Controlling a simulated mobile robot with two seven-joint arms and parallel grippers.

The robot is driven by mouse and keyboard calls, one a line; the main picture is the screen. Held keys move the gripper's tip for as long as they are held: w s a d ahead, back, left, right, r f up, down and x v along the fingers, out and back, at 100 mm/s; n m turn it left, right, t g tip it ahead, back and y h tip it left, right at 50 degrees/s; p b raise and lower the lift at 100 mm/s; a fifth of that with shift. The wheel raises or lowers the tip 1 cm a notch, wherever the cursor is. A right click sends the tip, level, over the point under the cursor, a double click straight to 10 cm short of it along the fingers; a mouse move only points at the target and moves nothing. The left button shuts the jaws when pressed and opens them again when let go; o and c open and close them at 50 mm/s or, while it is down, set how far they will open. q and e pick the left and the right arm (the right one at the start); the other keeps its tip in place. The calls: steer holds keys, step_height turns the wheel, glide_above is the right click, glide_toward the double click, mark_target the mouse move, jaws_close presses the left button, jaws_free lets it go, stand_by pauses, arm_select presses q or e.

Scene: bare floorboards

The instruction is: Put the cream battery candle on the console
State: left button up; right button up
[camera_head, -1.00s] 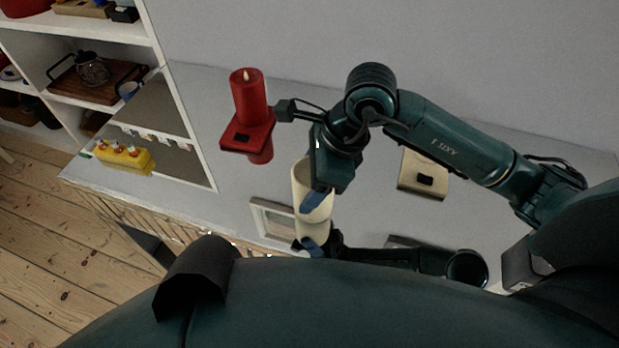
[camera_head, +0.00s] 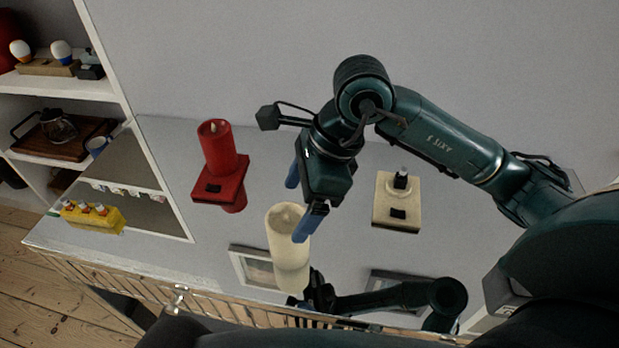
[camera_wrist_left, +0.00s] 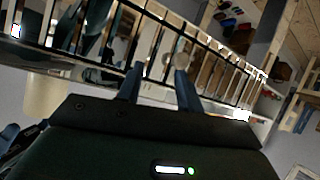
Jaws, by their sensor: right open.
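The cream battery candle (camera_head: 288,228) stands upright on the glossy grey console (camera_head: 215,262), its reflection running on below it. My right gripper (camera_head: 301,198) is open, with its blue fingers apart. One fingertip overlaps the candle's upper right edge in the head view; I cannot tell whether they touch. The other finger is behind and above the candle, and nothing shows held between them.
A red candle (camera_head: 217,147) on a red square base stands left of the cream one. A cream square holder (camera_head: 397,203) with black parts is to the right. A yellow box (camera_head: 92,217) stands by a mirror-like panel at the left. White shelves (camera_head: 60,98) stand beyond.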

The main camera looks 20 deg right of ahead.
steer(key=shift+v, duration=2.35)
